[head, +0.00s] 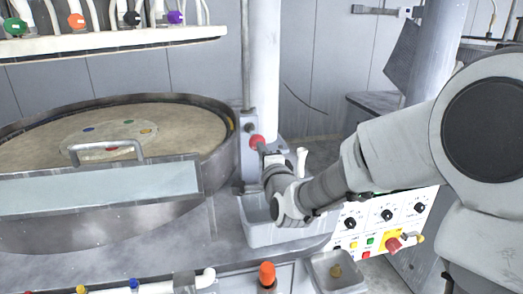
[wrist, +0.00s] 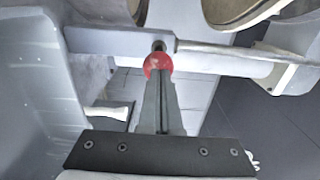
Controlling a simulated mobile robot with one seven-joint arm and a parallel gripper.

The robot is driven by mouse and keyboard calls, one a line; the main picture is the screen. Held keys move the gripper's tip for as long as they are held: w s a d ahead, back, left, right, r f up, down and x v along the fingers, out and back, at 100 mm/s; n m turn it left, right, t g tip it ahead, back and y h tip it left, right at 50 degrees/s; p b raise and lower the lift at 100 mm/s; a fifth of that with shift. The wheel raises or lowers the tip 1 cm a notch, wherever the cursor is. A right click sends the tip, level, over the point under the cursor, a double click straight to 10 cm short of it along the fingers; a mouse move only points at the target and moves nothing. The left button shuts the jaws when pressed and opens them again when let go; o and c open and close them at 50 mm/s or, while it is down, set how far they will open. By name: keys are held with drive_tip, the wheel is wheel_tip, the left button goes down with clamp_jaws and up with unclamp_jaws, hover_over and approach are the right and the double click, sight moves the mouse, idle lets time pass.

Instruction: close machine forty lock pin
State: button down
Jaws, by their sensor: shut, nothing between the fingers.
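The lock pin (head: 257,142) has a red ball knob and sits on the grey bracket at the foot of the white column, right of the round platen. In the wrist view its red knob (wrist: 157,64) is straight ahead, on a short shaft from a grey bar. My gripper (head: 262,152) is at the knob in the head view. In the wrist view my gripper (wrist: 159,78) has its fingers together, with their tips at the knob's near side. Nothing is between the fingers. I cannot tell whether the tips touch the knob.
The round platen basin (head: 215,105) with a clear front guard (head: 100,187) fills the left. A grey tray (head: 265,232) lies below my gripper. A control panel (head: 375,228) with knobs and buttons is at the right. An orange-capped bottle (head: 267,274) stands in front.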

sight(257, 139)
drive_tip(key=b+x, duration=0.3)
drive_tip(key=x, duration=0.2)
drive_tip(key=shift+w+f, duration=0.1)
drive_tip(key=shift+f, duration=0.05)
drive_tip(key=shift+w+r, duration=0.15)
drive_tip(key=shift+r, duration=0.25)
